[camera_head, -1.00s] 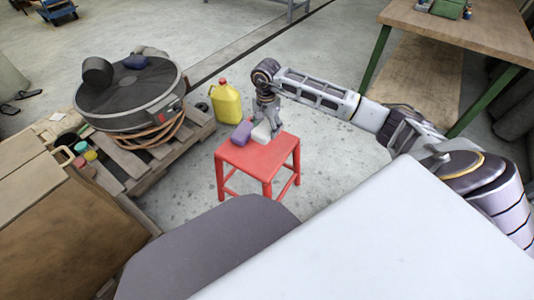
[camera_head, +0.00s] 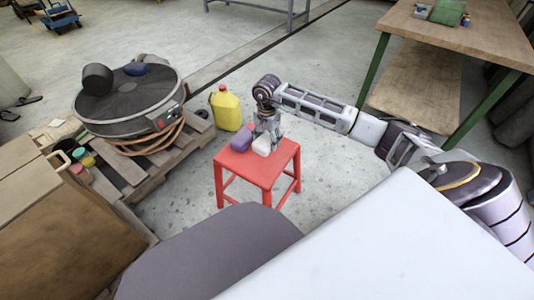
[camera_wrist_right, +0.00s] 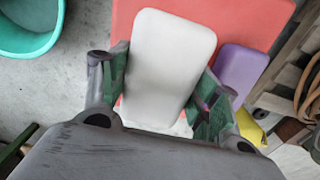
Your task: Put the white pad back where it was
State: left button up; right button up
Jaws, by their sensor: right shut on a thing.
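The white pad (camera_head: 262,147) is at the top of the red stool (camera_head: 259,172), beside the purple pad (camera_head: 241,139). My right gripper (camera_head: 267,138) comes down over it and is shut on it. In the right wrist view the white pad (camera_wrist_right: 172,55) stands between the two green-padded fingers of my right gripper (camera_wrist_right: 160,92). The purple pad (camera_wrist_right: 240,72) is just to its right there, over the red seat (camera_wrist_right: 260,22). I cannot tell whether the white pad touches the seat. My left gripper is not in view.
A yellow jug (camera_head: 227,110) stands on the floor behind the stool. A pallet (camera_head: 195,135) with a round dark machine (camera_head: 130,95) is at the left. A wooden workbench (camera_head: 460,30) is at the upper right. A teal tub (camera_wrist_right: 25,35) shows in the wrist view.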

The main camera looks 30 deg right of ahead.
jog(key=shift+f, duration=0.9)
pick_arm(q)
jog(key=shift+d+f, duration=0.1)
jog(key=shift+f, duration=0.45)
pick_arm(e)
notch_tip(320, 180, down, 4)
jog(key=shift+f+b, duration=0.15)
jog(key=shift+b, duration=0.95)
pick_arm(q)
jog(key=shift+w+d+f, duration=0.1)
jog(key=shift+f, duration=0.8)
pick_arm(e)
jog(key=shift+f, duration=0.3)
jog(key=shift+f, duration=0.1)
jog(key=o, duration=1.1)
jog(key=shift+c, duration=0.2)
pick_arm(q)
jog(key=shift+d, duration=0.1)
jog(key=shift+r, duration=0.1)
